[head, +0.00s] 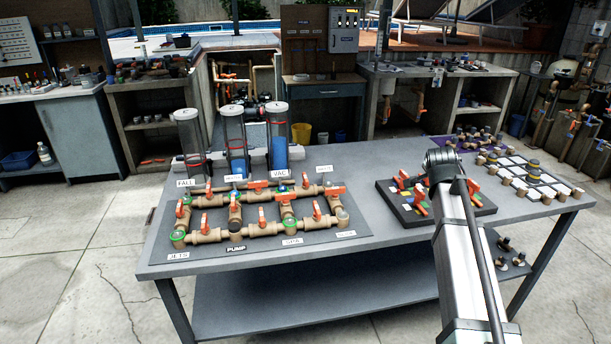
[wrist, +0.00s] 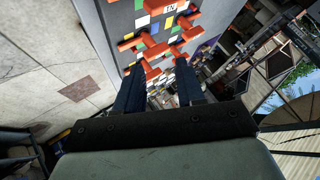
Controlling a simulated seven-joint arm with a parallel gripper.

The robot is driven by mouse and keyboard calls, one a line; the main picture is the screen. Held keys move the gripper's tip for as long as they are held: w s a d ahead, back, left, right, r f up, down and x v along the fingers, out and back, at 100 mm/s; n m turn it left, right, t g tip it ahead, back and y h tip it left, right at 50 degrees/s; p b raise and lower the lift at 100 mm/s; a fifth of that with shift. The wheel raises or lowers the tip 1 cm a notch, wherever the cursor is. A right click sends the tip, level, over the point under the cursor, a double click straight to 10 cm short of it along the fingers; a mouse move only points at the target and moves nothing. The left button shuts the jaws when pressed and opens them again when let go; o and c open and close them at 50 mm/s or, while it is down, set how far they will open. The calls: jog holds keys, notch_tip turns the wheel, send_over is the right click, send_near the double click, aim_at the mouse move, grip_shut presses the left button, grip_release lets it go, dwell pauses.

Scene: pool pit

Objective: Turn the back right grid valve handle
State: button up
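A pipe grid (head: 264,229) of tan fittings with several orange valve handles lies on a dark mat on the table's left half. At its back right, an orange handle (head: 334,190) sits across a pipe; a smaller upright orange handle (head: 305,180) stands just left of it. I cannot tell for sure which of these is the named handle. My gripper (wrist: 161,92) shows in the wrist view with two dark fingers apart and nothing visible between them. It points toward a board with colored squares and orange handles. In the head view the fingers are hidden.
The dark board (head: 388,190) with colored squares and orange handles stands on the table (head: 385,245) right of the pipe grid, beside my arm. Three clear cylinders (head: 235,138) rise behind the grid. White tiles with fittings (head: 530,172) lie at far right.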

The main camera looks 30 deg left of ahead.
jog(key=w+a+r+n+g, duration=0.1)
jog(key=w+a+r+n, duration=0.15)
jog(key=a, duration=0.65)
notch_tip(320, 180, up, 2)
jog(key=n+g, duration=0.9)
jog(key=n, duration=0.5)
send_over(305, 176)
jog(key=shift+h, duration=0.3)
notch_tip(305, 176, down, 13)
jog(key=shift+s+d, duration=0.1)
jog(key=shift+d, duration=0.05)
jog(key=shift+c, duration=0.2)
grip_shut()
